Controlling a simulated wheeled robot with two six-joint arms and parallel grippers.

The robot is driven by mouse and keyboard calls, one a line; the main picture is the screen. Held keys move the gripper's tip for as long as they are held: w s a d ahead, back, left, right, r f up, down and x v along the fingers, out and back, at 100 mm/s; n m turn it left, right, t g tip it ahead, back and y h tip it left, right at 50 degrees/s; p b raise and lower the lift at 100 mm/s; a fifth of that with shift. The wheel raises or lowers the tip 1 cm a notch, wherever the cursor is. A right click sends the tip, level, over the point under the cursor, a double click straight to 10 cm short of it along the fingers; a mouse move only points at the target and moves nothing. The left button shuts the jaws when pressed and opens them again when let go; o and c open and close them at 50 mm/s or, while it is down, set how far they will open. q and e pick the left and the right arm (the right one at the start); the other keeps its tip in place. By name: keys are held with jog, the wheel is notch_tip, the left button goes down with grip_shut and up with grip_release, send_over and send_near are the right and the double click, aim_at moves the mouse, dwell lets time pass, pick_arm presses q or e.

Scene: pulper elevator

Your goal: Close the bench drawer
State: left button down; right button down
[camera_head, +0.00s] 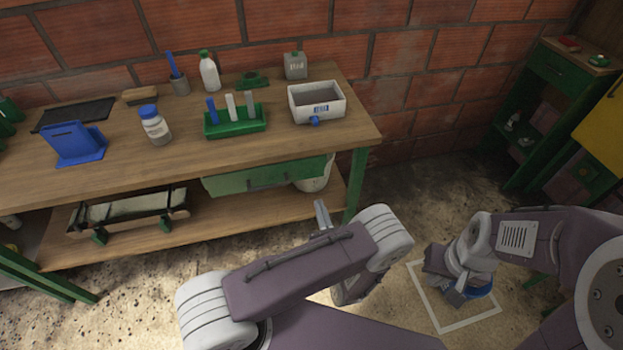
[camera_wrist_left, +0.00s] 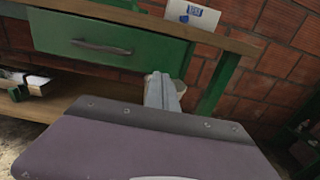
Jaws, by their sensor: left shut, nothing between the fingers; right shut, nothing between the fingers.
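The bench drawer (camera_head: 268,177) is green and sits under the right part of the wooden bench top. Its front with a dark bar handle (camera_wrist_left: 101,47) fills the upper left of the left wrist view. The front seems to stand out a little from under the bench top; how far I cannot tell. My left gripper (camera_head: 321,212) is shut and empty, in front of and below the drawer's right end. Its fingers (camera_wrist_left: 161,88) overlap the drawer's lower right corner in the wrist view; contact cannot be told. My right gripper (camera_head: 452,292) is shut and empty, low at the right.
A white bin (camera_head: 317,115), a green rack (camera_head: 236,124) and bottles stand on the bench top (camera_head: 187,160). A green bench leg (camera_head: 357,184) is right of the drawer. A stretcher-like tray (camera_head: 130,210) lies on the lower shelf. A white floor frame (camera_head: 472,322) surrounds a blue-rimmed object by my right gripper.

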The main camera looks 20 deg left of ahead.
aim_at(307, 171)
pick_arm(q)
jog(key=x, duration=1.2)
jog(key=shift+w+a, duration=0.1)
jog(key=shift+a, duration=0.15)
